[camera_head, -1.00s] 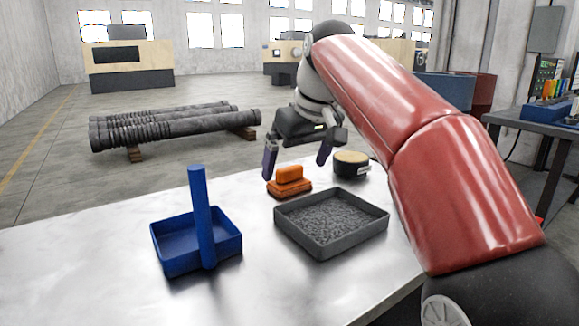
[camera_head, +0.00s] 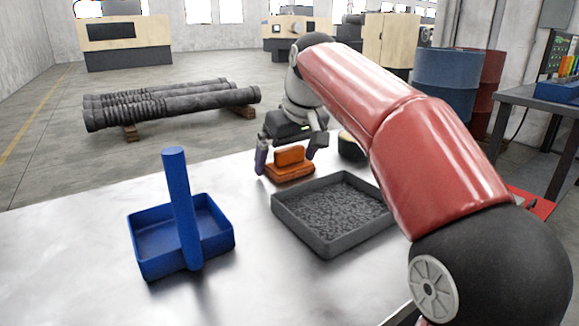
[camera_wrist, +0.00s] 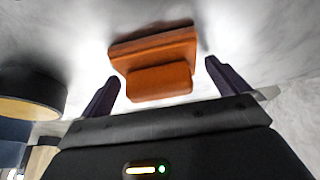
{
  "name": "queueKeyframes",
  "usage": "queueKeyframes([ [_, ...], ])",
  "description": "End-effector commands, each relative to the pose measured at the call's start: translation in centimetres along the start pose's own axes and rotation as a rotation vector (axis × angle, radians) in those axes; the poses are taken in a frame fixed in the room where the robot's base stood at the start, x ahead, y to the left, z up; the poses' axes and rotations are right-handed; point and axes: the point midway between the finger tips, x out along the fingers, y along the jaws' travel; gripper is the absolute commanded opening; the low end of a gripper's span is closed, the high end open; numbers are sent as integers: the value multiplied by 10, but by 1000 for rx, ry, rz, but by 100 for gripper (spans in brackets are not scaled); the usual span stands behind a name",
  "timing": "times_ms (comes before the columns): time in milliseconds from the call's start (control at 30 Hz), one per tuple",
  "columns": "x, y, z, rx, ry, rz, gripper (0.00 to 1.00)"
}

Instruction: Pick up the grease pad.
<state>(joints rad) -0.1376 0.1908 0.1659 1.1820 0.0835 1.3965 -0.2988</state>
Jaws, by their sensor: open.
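An orange block with a raised grip on a flat base (camera_head: 289,171), which looks like the grease pad, sits on the metal table near its far edge. My gripper (camera_head: 286,163) is open and low over the table, with one finger to each side of the block. The wrist view shows the orange block (camera_wrist: 160,75) between and ahead of the two dark purple fingers, with a gap on both sides. It is not held. A round dark tin with a tan top (camera_head: 352,148) stands just to its right, partly hidden by my arm; the tin also shows in the wrist view (camera_wrist: 35,108).
A grey tray of dark granules (camera_head: 301,232) stands close in front of the block. A blue caddy with an upright post (camera_head: 142,262) stands to the left. The table's left part is bare. Dark pipes (camera_head: 170,105) lie on the floor beyond.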

Motion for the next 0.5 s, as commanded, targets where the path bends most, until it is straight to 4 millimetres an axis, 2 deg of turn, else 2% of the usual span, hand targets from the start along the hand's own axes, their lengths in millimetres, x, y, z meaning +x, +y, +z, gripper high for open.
queueKeyframes([
  [167, 0, 0, 0, 0, 0, 0, 100],
  [500, -1, 0, 0, 0, 1, 1, 59],
])
